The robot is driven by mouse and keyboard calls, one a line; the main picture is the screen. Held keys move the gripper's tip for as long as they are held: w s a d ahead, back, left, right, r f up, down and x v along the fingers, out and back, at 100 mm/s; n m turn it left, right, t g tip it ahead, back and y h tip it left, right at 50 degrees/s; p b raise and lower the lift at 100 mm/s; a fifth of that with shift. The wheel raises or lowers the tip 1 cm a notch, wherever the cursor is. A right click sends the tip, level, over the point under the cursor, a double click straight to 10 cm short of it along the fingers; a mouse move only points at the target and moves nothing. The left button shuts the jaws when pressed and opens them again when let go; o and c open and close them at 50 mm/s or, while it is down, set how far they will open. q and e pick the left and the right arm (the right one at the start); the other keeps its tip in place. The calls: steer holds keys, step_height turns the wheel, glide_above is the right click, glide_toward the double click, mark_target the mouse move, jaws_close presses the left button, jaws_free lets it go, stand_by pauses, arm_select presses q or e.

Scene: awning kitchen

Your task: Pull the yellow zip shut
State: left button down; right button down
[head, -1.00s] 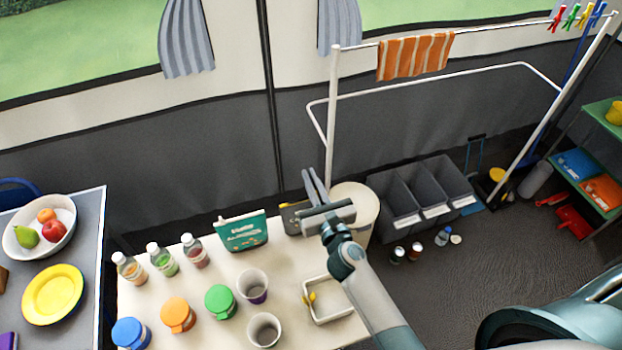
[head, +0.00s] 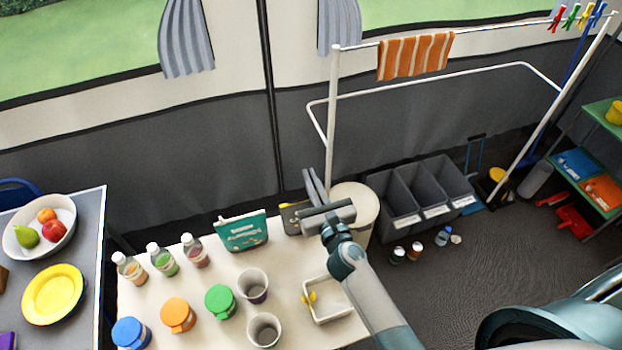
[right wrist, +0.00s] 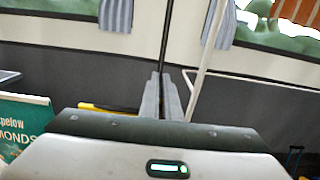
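A dark pouch (head: 291,219) with a yellowish top edge stands at the back right of the cream table, partly hidden by my right gripper. In the right wrist view a yellow strip (right wrist: 105,108), perhaps the yellow zip, shows left of the fingers, mostly hidden behind the gripper body. The zip's slider cannot be made out. My right gripper (head: 314,184) is above and just right of the pouch, fingers pointing away from me. In the wrist view its fingers (right wrist: 162,98) lie side by side, shut, with nothing seen between them. My left gripper is not in view.
A teal packet (head: 242,232) stands left of the pouch. Bottles, lidded jars, cups and a white tray (head: 329,313) fill the cream table (head: 215,290). A round white bin (head: 357,203) and a drying rack's white pole (head: 333,120) are close behind the gripper.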

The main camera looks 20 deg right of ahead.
steer(key=shift+a, duration=0.1)
stand_by(0.5)
steer(key=a+b, duration=0.1)
steer(key=a, duration=0.6)
steer(key=shift+s+a, duration=0.15)
steer(key=shift+a, duration=0.2)
steer(key=c, duration=1.9)
jaws_free()
steer(key=shift+c, duration=0.2)
steer(key=s+b, duration=0.5)
steer(key=s, duration=1.2)
steer(key=shift+s+d, duration=0.2)
steer(key=shift+d, duration=0.05)
